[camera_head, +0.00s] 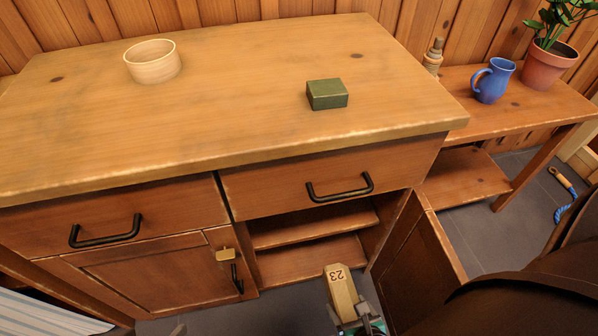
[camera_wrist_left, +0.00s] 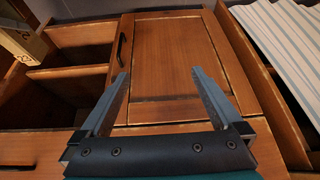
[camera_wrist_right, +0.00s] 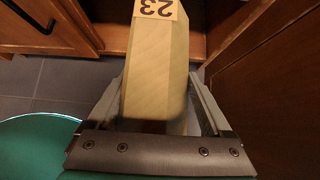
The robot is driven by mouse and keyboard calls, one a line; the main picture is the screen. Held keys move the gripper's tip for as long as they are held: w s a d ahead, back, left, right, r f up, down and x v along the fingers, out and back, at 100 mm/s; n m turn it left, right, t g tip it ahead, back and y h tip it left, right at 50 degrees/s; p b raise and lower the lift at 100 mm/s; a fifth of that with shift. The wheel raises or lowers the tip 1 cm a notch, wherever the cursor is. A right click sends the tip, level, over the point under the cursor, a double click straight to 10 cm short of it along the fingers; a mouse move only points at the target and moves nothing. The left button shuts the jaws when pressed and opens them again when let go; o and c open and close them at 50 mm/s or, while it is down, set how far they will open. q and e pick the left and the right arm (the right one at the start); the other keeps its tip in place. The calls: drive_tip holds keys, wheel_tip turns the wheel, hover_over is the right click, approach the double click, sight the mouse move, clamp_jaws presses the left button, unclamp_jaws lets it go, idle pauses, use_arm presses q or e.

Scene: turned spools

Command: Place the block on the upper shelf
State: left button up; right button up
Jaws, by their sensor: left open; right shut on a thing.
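A pale wooden block (camera_head: 342,292) with a "23" label is held by my right gripper (camera_head: 350,312), which is shut on it. The block fills the middle of the right wrist view (camera_wrist_right: 155,75). In the head view it is in front of the cabinet's open compartment, low and apart from the shelves. The upper shelf (camera_head: 312,226) is inside that compartment, under the right drawer, with the lower shelf (camera_head: 312,262) below it. Both look empty where visible. My left gripper (camera_wrist_left: 158,75) is open and empty, facing the closed cabinet door.
The open door (camera_head: 425,250) stands out at the compartment's right side. The closed left door (camera_head: 150,275) has a black handle. A green box (camera_head: 327,94) and a pale bowl (camera_head: 153,62) sit on the cabinet top. A side table (camera_head: 535,115) holds a blue jug (camera_head: 493,81) and potted plant (camera_head: 548,62).

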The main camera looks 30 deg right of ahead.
drive_tip(key=w+d, duration=0.2)
drive_tip(key=w, duration=0.7)
drive_tip(key=w+d+b, duration=0.1)
drive_tip(key=w+d, duration=0.1)
drive_tip(key=w, duration=0.7)
drive_tip(key=w+d+b, duration=0.1)
drive_tip(key=w+d, duration=0.1)
drive_tip(key=w, duration=0.7)
drive_tip(key=shift+d, duration=0.25)
drive_tip(key=shift+w+d+b, duration=0.1)
drive_tip(key=shift+w+b, duration=0.2)
drive_tip(key=shift+w, duration=0.25)
drive_tip(key=shift+w+d+b, duration=0.25)
drive_tip(key=shift+w+b, duration=0.25)
drive_tip(key=shift+w, duration=0.4)
drive_tip(key=shift+w+d+b, duration=0.2)
drive_tip(key=shift+w+b, duration=0.35)
drive_tip(key=shift+w, duration=0.3)
drive_tip(key=shift+f, duration=0.15)
use_arm(q)
drive_tip(key=w+d+r+t+h, duration=0.1)
drive_tip(key=w+d+t+h, duration=0.4)
drive_tip(key=d+t, duration=0.3)
drive_tip(key=shift+d+r+t+b, duration=0.3)
drive_tip(key=shift+d+r+t, duration=0.1)
drive_tip(key=shift+d, duration=0.45)
use_arm(e)
drive_tip(key=shift+f, duration=0.1)
